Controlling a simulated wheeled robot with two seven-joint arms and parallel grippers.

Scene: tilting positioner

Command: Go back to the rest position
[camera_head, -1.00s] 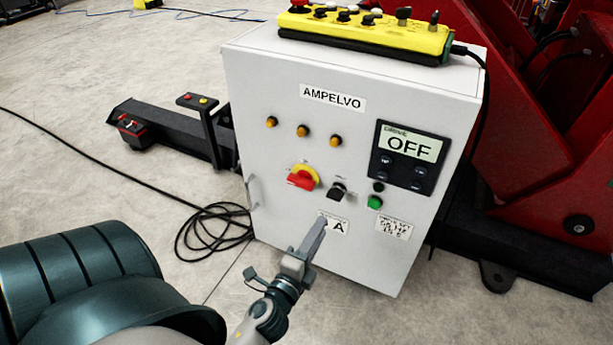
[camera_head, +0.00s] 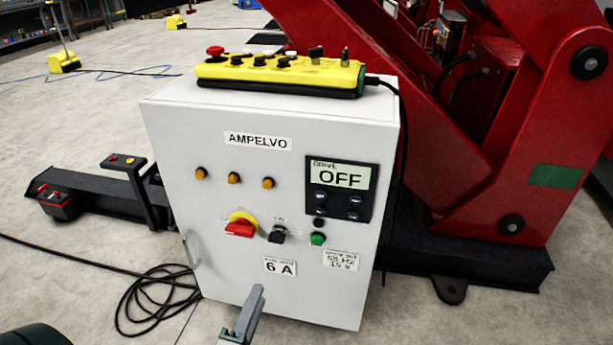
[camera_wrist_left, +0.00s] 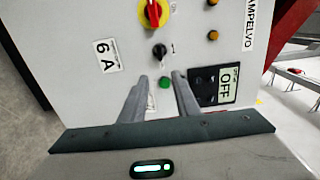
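My left gripper (camera_head: 253,300) shows at the bottom of the head view, in front of the lower part of the white cabinet (camera_head: 160,150) marked AMPELVO. In the left wrist view the two fingers of the left gripper (camera_wrist_left: 160,79) stand apart with nothing between them. They point at the cabinet front, near the green button (camera_wrist_left: 165,83) and the black selector knob (camera_wrist_left: 159,50). The fingers do not appear to touch the panel. The display (camera_head: 341,176) reads OFF. The red rotary switch on its yellow plate (camera_head: 241,224) is also on the front. My right gripper is not in view.
A yellow control pendant (camera_head: 280,72) lies on top of the cabinet. The red machine (camera_head: 500,190) stands at the right. Open floor extends behind.

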